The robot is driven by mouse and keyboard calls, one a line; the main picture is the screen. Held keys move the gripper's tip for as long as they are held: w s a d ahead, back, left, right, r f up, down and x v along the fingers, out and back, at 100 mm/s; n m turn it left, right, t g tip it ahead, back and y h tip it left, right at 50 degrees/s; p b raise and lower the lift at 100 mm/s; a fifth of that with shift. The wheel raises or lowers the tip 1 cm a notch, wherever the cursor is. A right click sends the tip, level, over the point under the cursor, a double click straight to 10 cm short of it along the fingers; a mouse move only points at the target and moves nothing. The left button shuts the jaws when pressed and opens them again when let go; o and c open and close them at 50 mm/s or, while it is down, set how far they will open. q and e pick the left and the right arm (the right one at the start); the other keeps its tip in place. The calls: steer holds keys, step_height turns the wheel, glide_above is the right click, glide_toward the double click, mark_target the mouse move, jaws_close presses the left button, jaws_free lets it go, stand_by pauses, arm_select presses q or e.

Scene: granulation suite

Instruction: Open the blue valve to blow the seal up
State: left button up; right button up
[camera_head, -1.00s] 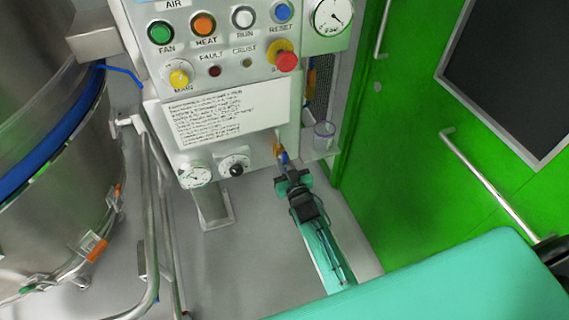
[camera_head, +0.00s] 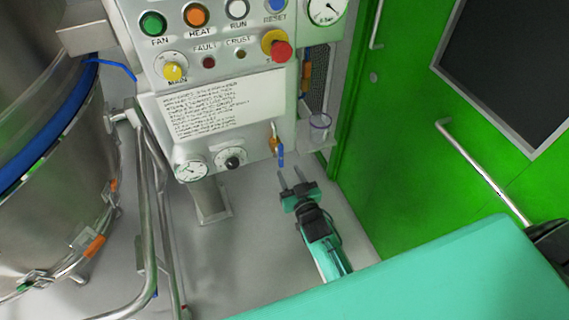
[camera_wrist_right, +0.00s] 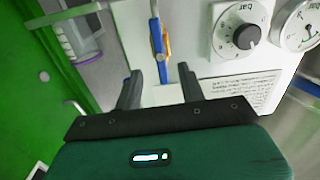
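The blue valve (camera_head: 281,158) is on the lower right edge of the control panel. Its brass body (camera_head: 274,143) sits on a short pipe, and its blue lever hangs downward. My right gripper (camera_head: 290,173) is open and empty, just below and in front of the valve, apart from it. In the right wrist view my right gripper (camera_wrist_right: 158,82) shows two spread fingers, with the blue valve (camera_wrist_right: 154,35) beyond the gap between them. My left gripper is not in view. No seal being blown up can be made out.
The panel carries buttons, a red stop knob (camera_head: 281,51), a pressure gauge (camera_head: 192,169) and a black dial (camera_head: 233,159) left of the valve. A clear cup (camera_head: 319,126) stands right of it. A steel vessel (camera_head: 50,215) is at left, a green door (camera_head: 425,130) at right.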

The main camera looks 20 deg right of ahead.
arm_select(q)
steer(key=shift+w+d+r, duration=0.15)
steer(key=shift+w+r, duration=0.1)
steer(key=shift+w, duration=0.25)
arm_select(e)
steer(key=s, duration=0.5)
steer(key=shift+s, duration=0.35)
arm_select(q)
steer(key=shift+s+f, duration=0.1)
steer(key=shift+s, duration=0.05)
